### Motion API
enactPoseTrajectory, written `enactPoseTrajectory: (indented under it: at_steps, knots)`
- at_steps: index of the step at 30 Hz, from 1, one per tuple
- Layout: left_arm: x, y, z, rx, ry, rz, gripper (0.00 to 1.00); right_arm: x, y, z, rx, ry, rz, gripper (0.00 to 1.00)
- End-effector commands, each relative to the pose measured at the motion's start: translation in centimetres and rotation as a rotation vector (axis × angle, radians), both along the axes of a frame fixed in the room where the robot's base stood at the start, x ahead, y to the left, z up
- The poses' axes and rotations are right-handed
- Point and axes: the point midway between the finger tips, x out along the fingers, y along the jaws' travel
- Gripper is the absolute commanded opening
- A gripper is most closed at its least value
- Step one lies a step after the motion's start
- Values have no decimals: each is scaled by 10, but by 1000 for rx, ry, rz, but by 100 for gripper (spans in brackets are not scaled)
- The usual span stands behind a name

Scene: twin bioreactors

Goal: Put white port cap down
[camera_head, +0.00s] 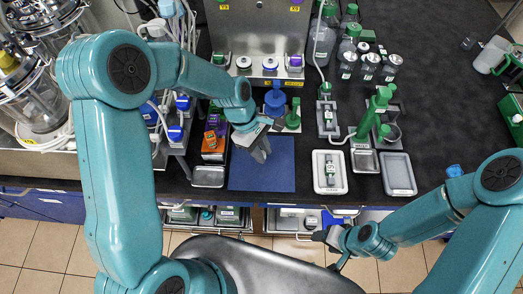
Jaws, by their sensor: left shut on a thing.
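My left gripper (262,150) is over the back part of the dark blue mat (262,182), pointing down and to the right. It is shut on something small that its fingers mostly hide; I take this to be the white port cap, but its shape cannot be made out. I cannot tell whether it touches the mat. My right gripper (330,248) is low at the front, in front of the bench edge and below the white tray. Its fingers are apart and nothing shows between them.
A small metal tray (194,182) is left of the mat. A white tray (318,186) holding a grey-and-white item and a grey tray (398,190) are to the right. A blue bottle (274,97) and green-handled tools stand behind. The mat's front half is clear.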

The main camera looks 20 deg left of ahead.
Motion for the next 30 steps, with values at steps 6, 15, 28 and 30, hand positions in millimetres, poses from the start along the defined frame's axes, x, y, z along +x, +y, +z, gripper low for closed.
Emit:
enactPoseTrajectory:
  at_steps: [6, 15, 28, 30]
  knots:
    - [0, -1, -13, 0, -1, -2, 0, 0, 0, 1, 0, 0, 0, 59]
    - [0, 0, -18, 0, 0, -1, 0, 0, 0, -3, 0, 0, 0, 59]
    - [0, 0, -10, 0, -1, -1, 50, 0, 0, 4, 0, 0, 0, 59]
    - [2, 3, -5, 0, -5, 1, 50, 0, 0, -1, 0, 0, 0, 59]
